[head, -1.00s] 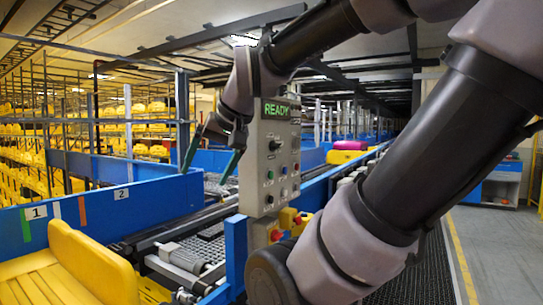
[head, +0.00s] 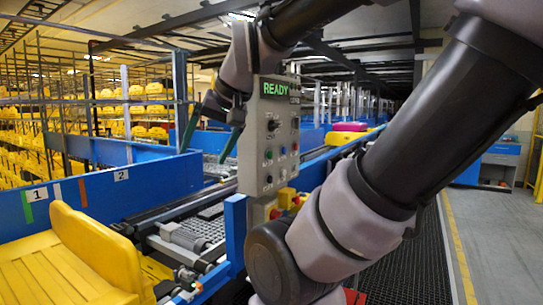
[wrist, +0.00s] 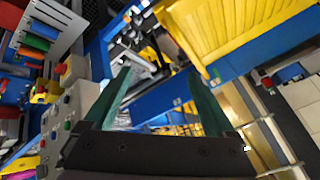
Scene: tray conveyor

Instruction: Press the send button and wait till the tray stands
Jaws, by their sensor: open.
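The grey control panel (head: 258,135) stands upright at the picture's middle, its green display (head: 276,88) reading READY. Its face has several knobs and coloured buttons, including a green one (head: 268,154), a blue one (head: 283,151) and a red one (head: 295,147); their labels are too small to read. My gripper (head: 208,137) is open and empty, just left of the panel, apart from the buttons. In the wrist view its green fingers (wrist: 160,80) are spread, and the panel (wrist: 70,125) shows at left. A yellow tray (head: 95,245) is at the near left.
A blue side wall (head: 140,195) with number plates runs behind the near tray. Rollers and a motor (head: 185,238) lie beside the panel. A yellow box with red buttons (head: 290,198) sits under the panel. Another yellow tray (head: 345,138) with a magenta item (head: 350,127) is farther along.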

